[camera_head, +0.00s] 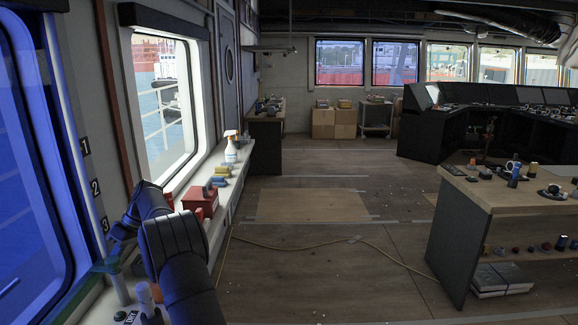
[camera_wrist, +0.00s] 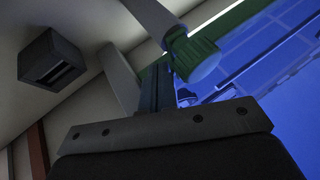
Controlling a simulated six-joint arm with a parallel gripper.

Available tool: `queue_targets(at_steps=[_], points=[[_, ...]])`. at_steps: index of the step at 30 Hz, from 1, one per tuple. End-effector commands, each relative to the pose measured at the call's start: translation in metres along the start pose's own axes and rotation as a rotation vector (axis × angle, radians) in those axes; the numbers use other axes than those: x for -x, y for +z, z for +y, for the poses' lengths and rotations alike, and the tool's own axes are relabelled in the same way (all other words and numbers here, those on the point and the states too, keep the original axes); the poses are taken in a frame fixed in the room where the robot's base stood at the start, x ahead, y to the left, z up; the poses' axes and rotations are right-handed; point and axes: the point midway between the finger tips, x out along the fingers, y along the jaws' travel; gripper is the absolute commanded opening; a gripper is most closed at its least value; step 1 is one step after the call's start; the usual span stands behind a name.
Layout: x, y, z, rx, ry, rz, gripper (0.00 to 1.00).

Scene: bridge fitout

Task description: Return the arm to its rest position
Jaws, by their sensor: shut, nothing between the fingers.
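My gripper (camera_head: 118,236) is at the left in the head view, partly behind my dark arm and close to the blue-lit window. In the wrist view my gripper (camera_wrist: 158,82) is shut, with nothing between its fingers. My arm is raised and bent over the window ledge at the left. A blue-green round knob or handle end (camera_wrist: 196,58) shows just beyond the fingers in the wrist view. I cannot tell whether they touch.
The blue window (camera_head: 30,150) with numbers beside it is close on the left. Handles (camera_head: 112,275) stand below my gripper. A spray bottle (camera_head: 231,150) and a red box (camera_head: 200,198) are on the ledge. A workbench (camera_head: 510,195) stands right; the middle floor is open, with a yellow cable.

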Motion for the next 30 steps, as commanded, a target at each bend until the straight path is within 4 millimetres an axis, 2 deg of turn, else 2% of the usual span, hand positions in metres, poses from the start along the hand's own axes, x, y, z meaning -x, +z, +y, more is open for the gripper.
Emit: queue_targets(at_steps=[5, 11, 30], points=[[0.003, 0.0, 0.0, 0.0, 0.0, 0.0, 0.0], [0.018, 0.0, 0.001, -0.001, 0.002, 0.002, 0.0], [0.13, -0.001, 0.001, 0.0, 0.002, 0.002, 0.0]])
